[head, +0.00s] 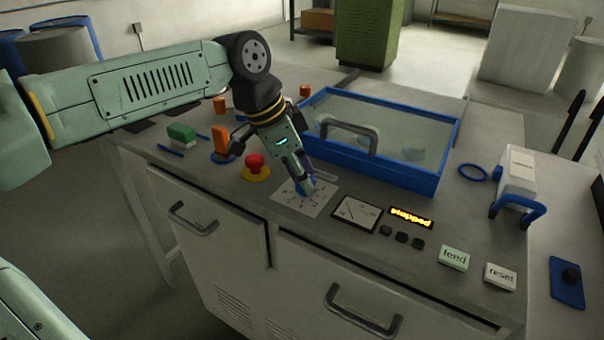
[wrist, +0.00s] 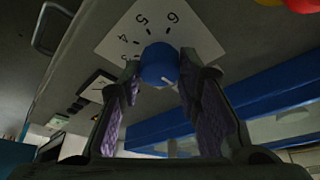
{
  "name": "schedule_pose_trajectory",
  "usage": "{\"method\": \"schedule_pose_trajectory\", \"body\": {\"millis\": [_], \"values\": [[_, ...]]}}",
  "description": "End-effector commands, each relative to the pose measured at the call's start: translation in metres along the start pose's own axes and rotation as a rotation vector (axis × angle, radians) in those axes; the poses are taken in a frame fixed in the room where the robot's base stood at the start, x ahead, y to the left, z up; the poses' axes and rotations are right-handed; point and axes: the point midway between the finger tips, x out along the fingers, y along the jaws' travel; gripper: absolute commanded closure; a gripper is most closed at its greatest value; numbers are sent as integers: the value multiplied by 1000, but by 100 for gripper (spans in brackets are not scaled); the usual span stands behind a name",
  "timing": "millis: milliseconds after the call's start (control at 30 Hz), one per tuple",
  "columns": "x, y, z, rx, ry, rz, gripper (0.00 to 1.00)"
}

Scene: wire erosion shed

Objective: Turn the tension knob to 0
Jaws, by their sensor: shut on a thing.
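The tension knob is a blue round knob (wrist: 160,65) with a pale pointer mark, set on a white dial plate (head: 291,204). In the wrist view the plate (wrist: 122,40) shows the figures 4, 5 and 6 and part of another. The pointer mark is at the knob's lower right, on the side away from those figures. My gripper (wrist: 158,78) is shut on the knob, one finger on each side. In the head view the knob (head: 304,187) shows in part below my fingers. The figure the pointer meets is hidden.
A red emergency button (head: 255,164) and an orange lever (head: 221,141) stand left of the dial. A blue-rimmed tank (head: 412,176) with a handle is close behind. A gauge (head: 357,213), a lit display (head: 411,217), a feed button (head: 453,257) and a reset button (head: 500,276) lie to the right.

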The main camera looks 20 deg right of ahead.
Motion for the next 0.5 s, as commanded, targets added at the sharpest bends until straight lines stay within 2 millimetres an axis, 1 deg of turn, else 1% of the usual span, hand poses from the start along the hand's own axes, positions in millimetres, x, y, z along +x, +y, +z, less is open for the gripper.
{"method": "schedule_pose_trajectory", "body": {"millis": [300, 333, 500], "values": [[0, 0, 0, -2, -1, 1, 97], [0, 0, 0, -2, -1, 1, 68], [0, 0, 0, -2, -1, 1, 57]]}}
